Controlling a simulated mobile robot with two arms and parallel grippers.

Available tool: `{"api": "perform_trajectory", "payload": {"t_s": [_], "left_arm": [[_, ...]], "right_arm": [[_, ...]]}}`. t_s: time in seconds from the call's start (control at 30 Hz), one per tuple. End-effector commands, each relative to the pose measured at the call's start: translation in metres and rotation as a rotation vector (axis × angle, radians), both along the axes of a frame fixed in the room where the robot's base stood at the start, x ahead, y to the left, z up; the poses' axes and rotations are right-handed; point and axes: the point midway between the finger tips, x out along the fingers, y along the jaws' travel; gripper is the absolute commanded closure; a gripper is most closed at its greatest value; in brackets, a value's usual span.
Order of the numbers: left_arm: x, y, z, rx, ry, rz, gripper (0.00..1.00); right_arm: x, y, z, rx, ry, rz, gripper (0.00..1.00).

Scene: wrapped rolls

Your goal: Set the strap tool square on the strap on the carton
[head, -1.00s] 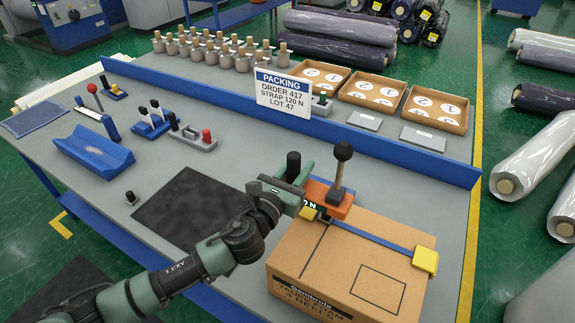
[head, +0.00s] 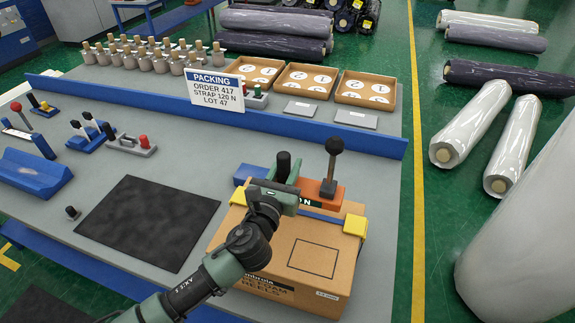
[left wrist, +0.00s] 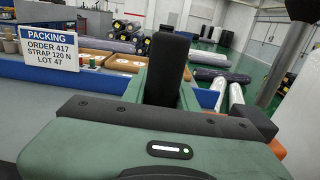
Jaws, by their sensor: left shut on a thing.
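The tool is over the blue strap (head: 322,216) near the back of the brown carton (head: 276,256). My gripper and the tool hide part of the strap. I cannot tell whether the tool's base touches the strap or sits square. Yellow corner pieces (head: 355,225) are at the strap's ends. My right gripper is out of view.
The packing sign (head: 216,89) and a blue ledge (head: 300,124) stand behind the carton. A dark mat (head: 148,222) lies left of it, with a blue cradle (head: 32,174) farther left. Wrapped rolls (head: 470,122) lie on the floor at right.

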Motion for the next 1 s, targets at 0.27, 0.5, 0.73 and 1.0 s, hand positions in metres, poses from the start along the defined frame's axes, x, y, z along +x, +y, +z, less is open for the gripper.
{"api": "perform_trajectory", "payload": {"t_s": [0.27,0.5,0.73,1.0], "left_arm": [[0.000,-0.001,-0.024,-0.007,-0.004,-0.002,1.00],[0.000,-0.001,-0.043,-0.005,-0.005,-0.001,1.00],[0.000,-0.001,-0.058,-0.006,-0.004,-0.001,1.00],[0.000,-0.001,-0.061,-0.006,-0.005,-0.002,1.00]], "right_arm": [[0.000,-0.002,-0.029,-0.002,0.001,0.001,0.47],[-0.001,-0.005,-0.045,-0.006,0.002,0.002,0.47],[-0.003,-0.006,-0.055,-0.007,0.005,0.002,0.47],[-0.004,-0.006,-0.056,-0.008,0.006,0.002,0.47]]}}
